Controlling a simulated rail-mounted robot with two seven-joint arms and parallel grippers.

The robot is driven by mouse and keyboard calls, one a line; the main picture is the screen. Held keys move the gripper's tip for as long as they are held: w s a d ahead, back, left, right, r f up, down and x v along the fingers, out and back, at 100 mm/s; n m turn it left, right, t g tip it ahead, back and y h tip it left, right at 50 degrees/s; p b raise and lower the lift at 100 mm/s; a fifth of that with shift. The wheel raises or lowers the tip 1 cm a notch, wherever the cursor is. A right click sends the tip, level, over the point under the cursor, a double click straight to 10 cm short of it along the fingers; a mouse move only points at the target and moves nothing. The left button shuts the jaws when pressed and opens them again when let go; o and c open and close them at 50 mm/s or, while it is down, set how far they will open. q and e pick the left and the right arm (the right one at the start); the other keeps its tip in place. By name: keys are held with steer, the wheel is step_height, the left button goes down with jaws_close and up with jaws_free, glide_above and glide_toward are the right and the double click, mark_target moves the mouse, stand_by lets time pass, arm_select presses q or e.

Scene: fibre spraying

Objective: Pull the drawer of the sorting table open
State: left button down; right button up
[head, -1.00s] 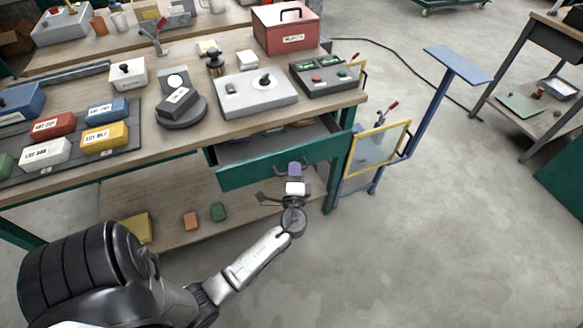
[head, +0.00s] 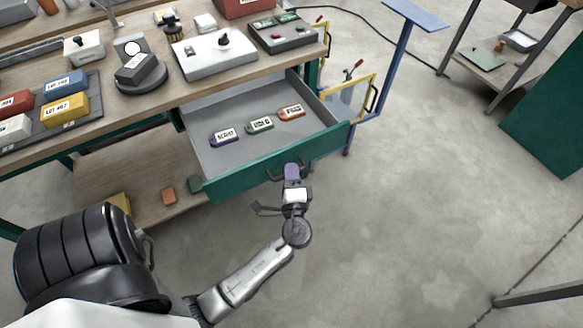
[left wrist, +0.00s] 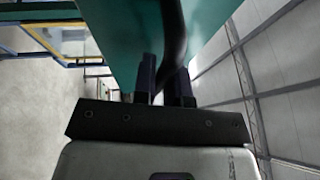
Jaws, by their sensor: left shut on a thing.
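The drawer (head: 205,187) of the sorting table (head: 140,103) stands well out from under the tabletop, its green front facing me. Three labelled tags lie flat on its grey floor: purple (head: 224,137), green (head: 260,124) and orange (head: 291,112). My left gripper (head: 291,172) is at the middle of the drawer front, shut on the dark handle (head: 272,175). In the left wrist view the two fingers (left wrist: 165,85) close around the dark handle bar (left wrist: 172,40), against the green front (left wrist: 120,40). My right gripper is not in view.
A yellow-framed clear panel (head: 352,103) and a blue stand (head: 395,50) are right of the table. Boxes, a grey control box (head: 200,60) and a round black stand (head: 140,78) are on the tabletop. The floor (head: 420,220) before the drawer is clear.

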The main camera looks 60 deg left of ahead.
arm_select(q)
steer(key=shift+d, duration=0.35)
steer(key=c, duration=1.2)
jaws_free()
steer(key=shift+a, duration=0.1)
steer(key=shift+v, duration=3.85)
steer(key=shift+a, duration=0.1)
